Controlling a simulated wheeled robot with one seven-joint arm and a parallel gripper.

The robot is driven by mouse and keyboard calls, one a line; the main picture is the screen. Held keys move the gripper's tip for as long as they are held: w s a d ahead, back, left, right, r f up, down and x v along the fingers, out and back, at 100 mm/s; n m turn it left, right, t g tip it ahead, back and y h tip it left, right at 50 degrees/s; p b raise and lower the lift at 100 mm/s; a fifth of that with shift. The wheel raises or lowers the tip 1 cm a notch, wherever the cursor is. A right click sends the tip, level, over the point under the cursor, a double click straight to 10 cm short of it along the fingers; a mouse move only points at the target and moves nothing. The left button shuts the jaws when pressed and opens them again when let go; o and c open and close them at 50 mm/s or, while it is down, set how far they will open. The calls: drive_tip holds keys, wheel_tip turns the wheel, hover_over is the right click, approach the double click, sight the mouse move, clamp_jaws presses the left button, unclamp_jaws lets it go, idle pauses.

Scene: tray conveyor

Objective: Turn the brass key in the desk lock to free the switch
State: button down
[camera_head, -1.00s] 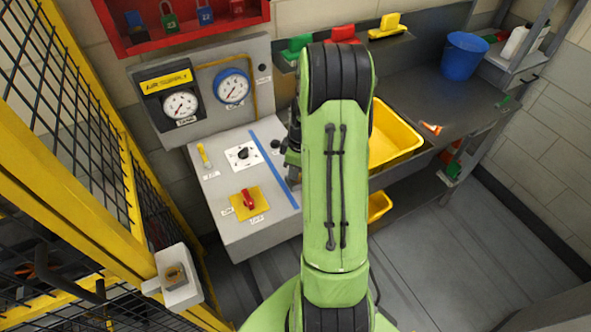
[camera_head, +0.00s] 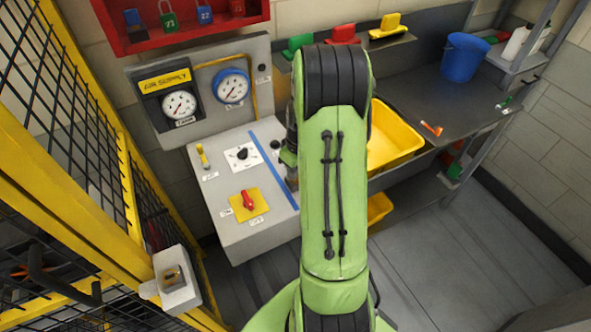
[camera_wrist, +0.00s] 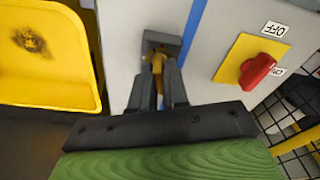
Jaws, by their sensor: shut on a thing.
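The switch is a red knob (camera_wrist: 257,71) on a yellow plate, right of the lock in the wrist view. In the head view the red switch (camera_head: 248,200) is on top of the grey desk (camera_head: 233,235); my arm hides the key and lock.
A yellow bin (camera_wrist: 45,60) lies left of the lock in the wrist view. In the head view, a yellow mesh fence (camera_head: 95,190) stands left, gauges (camera_head: 231,87) sit behind the desk, and a blue bucket (camera_head: 463,57) stands on the right bench. The floor at right is clear.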

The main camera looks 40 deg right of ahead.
drive_tip(key=shift+m, duration=0.7)
drive_tip(key=shift+f, duration=0.1)
drive_tip(key=m, duration=0.3)
drive_tip(key=shift+h+b, duration=0.3)
drive_tip(key=shift+b, duration=0.1)
drive_tip(key=c, duration=1.1)
unclamp_jaws()
drive_tip(key=shift+o, duration=0.2)
drive_tip(key=shift+r, duration=0.2)
wheel_tip(320, 180, up, 15)
drive_tip(key=s+p, duration=0.1)
drive_tip(key=shift+s+a+r, duration=0.2)
drive_tip(key=shift+s+a, duration=0.1)
drive_tip(key=shift+s, duration=0.1)
